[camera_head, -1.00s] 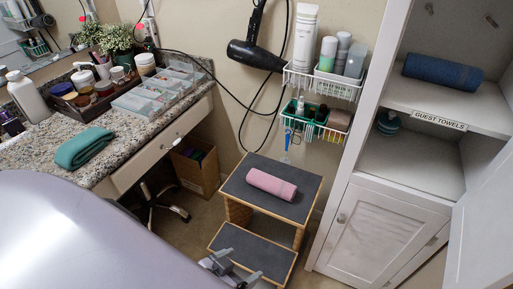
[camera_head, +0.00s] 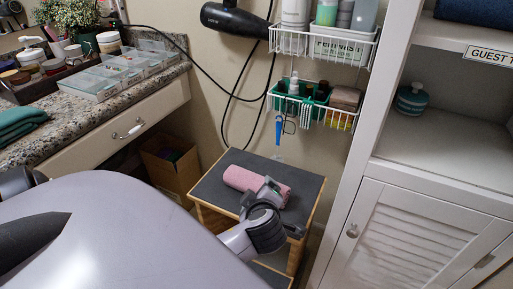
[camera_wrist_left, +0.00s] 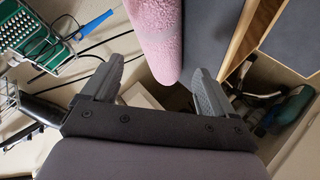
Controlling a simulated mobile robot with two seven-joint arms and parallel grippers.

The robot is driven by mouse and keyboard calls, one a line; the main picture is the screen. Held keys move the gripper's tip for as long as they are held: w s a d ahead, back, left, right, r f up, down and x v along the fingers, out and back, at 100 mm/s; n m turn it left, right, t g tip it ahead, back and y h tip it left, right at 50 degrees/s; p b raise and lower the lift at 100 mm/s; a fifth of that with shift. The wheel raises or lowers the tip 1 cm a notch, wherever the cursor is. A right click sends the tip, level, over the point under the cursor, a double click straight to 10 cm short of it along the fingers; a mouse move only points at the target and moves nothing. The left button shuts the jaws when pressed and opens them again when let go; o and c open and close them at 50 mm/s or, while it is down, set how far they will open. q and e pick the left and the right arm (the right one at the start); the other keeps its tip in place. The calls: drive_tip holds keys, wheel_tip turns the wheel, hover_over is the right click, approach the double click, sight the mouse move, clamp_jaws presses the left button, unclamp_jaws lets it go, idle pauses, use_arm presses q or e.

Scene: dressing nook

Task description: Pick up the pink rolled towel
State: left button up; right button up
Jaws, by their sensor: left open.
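The pink rolled towel (camera_head: 243,179) lies on the dark top of a wooden step stool (camera_head: 212,190). My left gripper (camera_head: 283,208) is open at the towel's right end and partly covers that end in the head view. In the left wrist view the towel (camera_wrist_left: 155,30) comes down from the top, its near end between and just beyond the two open fingers (camera_wrist_left: 158,78). The right finger appears close to the towel; I cannot tell whether it touches. My right gripper is not in view.
A granite counter (camera_head: 150,100) with a teal towel (camera_head: 18,122) and clear trays stands left. A wire rack (camera_head: 330,45) with a hanging blue item and a black hair dryer (camera_head: 236,20) are on the wall above the stool. A white cabinet (camera_head: 400,235) stands right, a cardboard box (camera_head: 172,170) left.

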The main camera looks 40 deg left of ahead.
sight(254, 187)
use_arm(q)
drive_tip(key=shift+w+a+f+n, duration=0.3)
drive_tip(key=shift+w+a, duration=0.05)
drive_tip(key=shift+a, duration=0.2)
drive_tip(key=shift+a+b+x, duration=0.25)
drive_tip(key=shift+b+x, duration=0.8)
drive_tip(key=shift+x, duration=1.85)
drive_tip(key=shift+s+r, duration=0.1)
drive_tip(key=shift+s, duration=0.1)
drive_tip(key=c, duration=0.8)
